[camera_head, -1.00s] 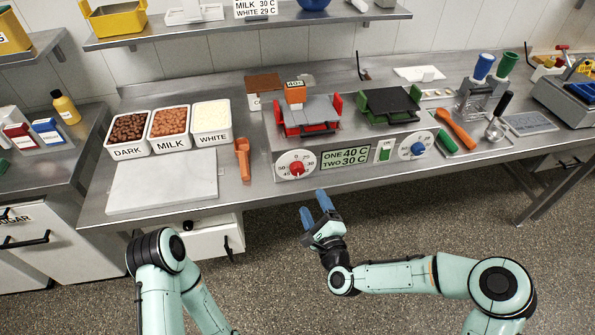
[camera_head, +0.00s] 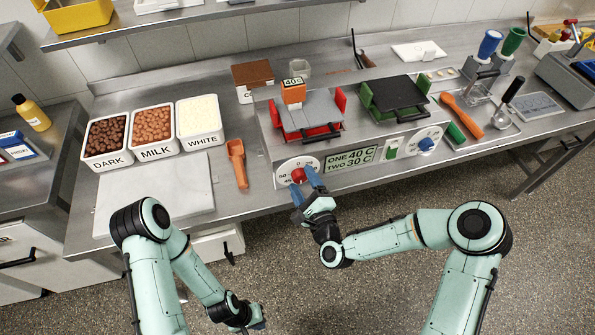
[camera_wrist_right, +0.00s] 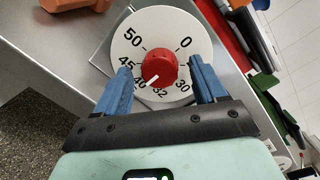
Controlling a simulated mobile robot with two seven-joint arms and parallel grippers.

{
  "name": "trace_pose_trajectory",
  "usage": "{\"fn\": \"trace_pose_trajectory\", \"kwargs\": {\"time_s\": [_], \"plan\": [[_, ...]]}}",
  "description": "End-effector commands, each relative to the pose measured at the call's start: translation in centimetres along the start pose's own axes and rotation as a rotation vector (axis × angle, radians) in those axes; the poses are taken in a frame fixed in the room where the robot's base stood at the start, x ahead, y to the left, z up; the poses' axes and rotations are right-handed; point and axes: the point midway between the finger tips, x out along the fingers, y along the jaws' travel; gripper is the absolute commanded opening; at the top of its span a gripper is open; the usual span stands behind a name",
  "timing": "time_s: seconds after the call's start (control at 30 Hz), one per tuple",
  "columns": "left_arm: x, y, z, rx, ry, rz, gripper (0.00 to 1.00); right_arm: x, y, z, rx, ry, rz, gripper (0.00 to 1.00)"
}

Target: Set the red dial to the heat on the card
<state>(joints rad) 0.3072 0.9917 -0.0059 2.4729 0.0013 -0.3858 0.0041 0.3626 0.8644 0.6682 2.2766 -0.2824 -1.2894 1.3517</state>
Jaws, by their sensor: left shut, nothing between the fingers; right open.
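The red dial (camera_head: 299,175) is a red knob on a white numbered face at the front of the grey heating unit. In the right wrist view the red knob (camera_wrist_right: 160,67) has a white pointer line aimed close to 40. My right gripper (camera_head: 306,183) is open at the dial, its blue fingers on either side of the knob with gaps showing. A panel (camera_head: 350,158) beside the dial reads ONE 40 C, TWO 30 C. A small card on the orange block (camera_head: 292,93) reads 40. My left gripper (camera_head: 259,322) is shut and empty, low near the bottom edge.
A blue dial (camera_head: 427,144) and a green switch (camera_head: 392,149) are further right on the unit. Bins of dark, milk and white pieces (camera_head: 199,125) stand left. An orange scoop (camera_head: 237,163) lies left of the dial. A pale slab (camera_head: 150,198) lies at the front left.

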Motion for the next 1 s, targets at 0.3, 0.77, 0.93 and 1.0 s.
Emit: {"fn": "trace_pose_trajectory", "kwargs": {"time_s": [0.3,0.77,0.93,1.0], "plan": [[-0.1,0.0,0.0,0.000,0.000,0.000,0.00,-0.2,0.0,-0.1,0.000,0.002,0.000,0.71],[0.0,0.0,0.0,0.000,-0.001,0.000,0.00,-0.1,0.0,-0.1,-0.005,0.002,0.000,0.14],[0.7,-0.3,0.3,-0.002,-0.005,-0.002,0.00,-0.2,0.1,-0.1,-0.042,0.004,0.003,0.14],[1.2,-0.6,0.5,-0.003,-0.008,-0.003,0.00,-0.2,0.1,-0.1,-0.074,0.005,0.004,0.15]]}}
